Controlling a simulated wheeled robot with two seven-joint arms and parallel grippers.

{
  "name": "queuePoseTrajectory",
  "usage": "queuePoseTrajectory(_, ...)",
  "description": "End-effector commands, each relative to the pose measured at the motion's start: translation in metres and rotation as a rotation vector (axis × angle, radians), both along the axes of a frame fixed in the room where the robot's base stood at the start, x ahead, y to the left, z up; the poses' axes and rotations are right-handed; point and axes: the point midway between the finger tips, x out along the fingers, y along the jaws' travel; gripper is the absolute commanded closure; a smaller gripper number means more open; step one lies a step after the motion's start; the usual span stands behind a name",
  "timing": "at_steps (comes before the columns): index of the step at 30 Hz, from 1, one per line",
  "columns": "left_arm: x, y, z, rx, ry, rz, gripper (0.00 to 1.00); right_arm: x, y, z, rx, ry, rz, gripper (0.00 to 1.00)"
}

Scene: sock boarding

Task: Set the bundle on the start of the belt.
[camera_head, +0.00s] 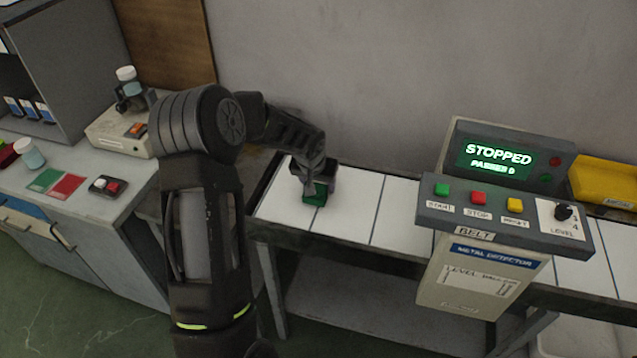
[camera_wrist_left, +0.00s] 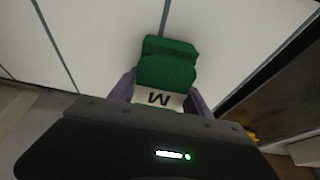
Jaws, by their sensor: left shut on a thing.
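The bundle (camera_head: 318,195) is a small folded green piece with a white band. In the left wrist view the bundle (camera_wrist_left: 167,65) shows a dark letter on its band. My left gripper (camera_head: 309,188) is shut on the bundle, over the left end of the belt (camera_head: 345,210). The belt has white segments with dark seams, and it also shows in the left wrist view (camera_wrist_left: 100,40). Whether the bundle touches the belt I cannot tell. My right gripper is not in view.
A metal detector housing (camera_head: 480,280) with a control panel (camera_head: 505,215) stands across the belt; its display (camera_head: 497,158) reads STOPPED. A yellow bin (camera_head: 608,183) is at the far right. A grey cabinet (camera_head: 75,220) with small items stands at the left. The belt between bundle and detector is clear.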

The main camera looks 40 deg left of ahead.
Motion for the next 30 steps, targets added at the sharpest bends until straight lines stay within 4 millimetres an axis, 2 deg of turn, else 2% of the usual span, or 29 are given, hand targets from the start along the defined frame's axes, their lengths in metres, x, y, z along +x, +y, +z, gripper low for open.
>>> queuePoseTrajectory(1, 0.0, 0.0, -0.003, 0.0, -0.001, 0.0, 0.89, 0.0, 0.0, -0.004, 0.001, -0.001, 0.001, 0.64)
queuePoseTrajectory(2, 0.0, 0.0, -0.003, 0.0, 0.0, 0.0, 0.43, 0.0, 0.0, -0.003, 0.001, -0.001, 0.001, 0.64)
queuePoseTrajectory(9, 0.0, 0.0, -0.002, 0.0, 0.0, 0.0, 0.23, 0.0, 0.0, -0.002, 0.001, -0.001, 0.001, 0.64)
queuePoseTrajectory(22, -0.001, 0.0, 0.005, 0.001, -0.002, 0.0, 0.22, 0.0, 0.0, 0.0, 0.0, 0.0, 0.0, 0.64)
queuePoseTrajectory(26, -0.007, -0.002, 0.02, 0.001, -0.003, 0.0, 0.22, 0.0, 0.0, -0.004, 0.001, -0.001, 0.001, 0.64)
queuePoseTrajectory(30, -0.017, -0.006, 0.045, 0.002, -0.005, 0.0, 0.22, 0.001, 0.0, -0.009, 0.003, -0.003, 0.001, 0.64)
